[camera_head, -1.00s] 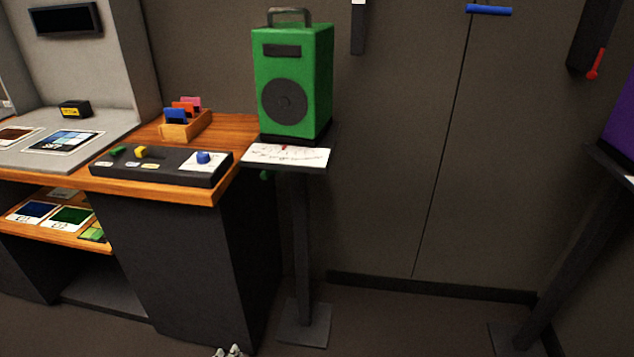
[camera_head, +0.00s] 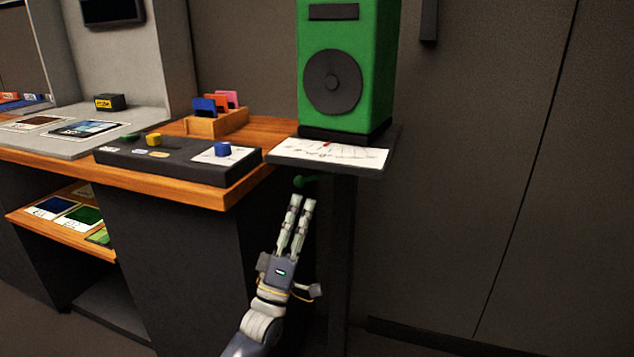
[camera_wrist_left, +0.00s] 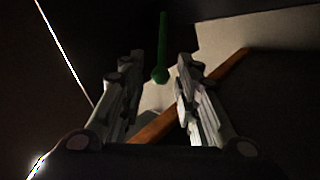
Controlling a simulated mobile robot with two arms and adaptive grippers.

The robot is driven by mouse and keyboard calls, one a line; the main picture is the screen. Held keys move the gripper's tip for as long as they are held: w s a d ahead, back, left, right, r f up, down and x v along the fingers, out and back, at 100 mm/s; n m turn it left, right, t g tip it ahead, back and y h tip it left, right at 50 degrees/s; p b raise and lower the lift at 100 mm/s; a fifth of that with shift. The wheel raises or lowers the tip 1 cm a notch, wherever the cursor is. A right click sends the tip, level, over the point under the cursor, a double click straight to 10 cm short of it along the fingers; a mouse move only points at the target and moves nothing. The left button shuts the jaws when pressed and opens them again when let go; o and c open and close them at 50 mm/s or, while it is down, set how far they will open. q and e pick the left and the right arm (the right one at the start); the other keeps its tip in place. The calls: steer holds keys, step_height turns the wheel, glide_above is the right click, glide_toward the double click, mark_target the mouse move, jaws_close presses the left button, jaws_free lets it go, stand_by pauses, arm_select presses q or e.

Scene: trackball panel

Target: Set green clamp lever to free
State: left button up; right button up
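The green clamp lever (camera_head: 305,181) sticks out to the left under the small shelf (camera_head: 345,160) that carries the green speaker-like box (camera_head: 345,70). In the left wrist view the lever (camera_wrist_left: 161,50) is a thin green rod with a round knob, ahead of the fingertips and between their lines. My left gripper (camera_head: 302,202) is just below the lever in the head view, fingers pointing up. In the wrist view its two fingers (camera_wrist_left: 157,62) are apart with nothing between them. I see no contact with the lever. My right gripper is not in view.
A wooden desk (camera_head: 235,192) with a dark control panel (camera_head: 165,165) stands left of the shelf, its edge close to my gripper. The shelf's dark post (camera_head: 340,260) stands just right of my gripper. The wall area at the right is clear.

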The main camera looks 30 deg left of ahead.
mark_target(311, 179)
arm_select(q)
steer(key=x, duration=0.7)
steer(key=shift+w+r+b, duration=0.15)
steer(key=shift+w+b, duration=0.15)
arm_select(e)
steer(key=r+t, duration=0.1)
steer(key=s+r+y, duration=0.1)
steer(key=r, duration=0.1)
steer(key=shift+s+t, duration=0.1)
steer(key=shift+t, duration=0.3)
arm_select(q)
jaws_close()
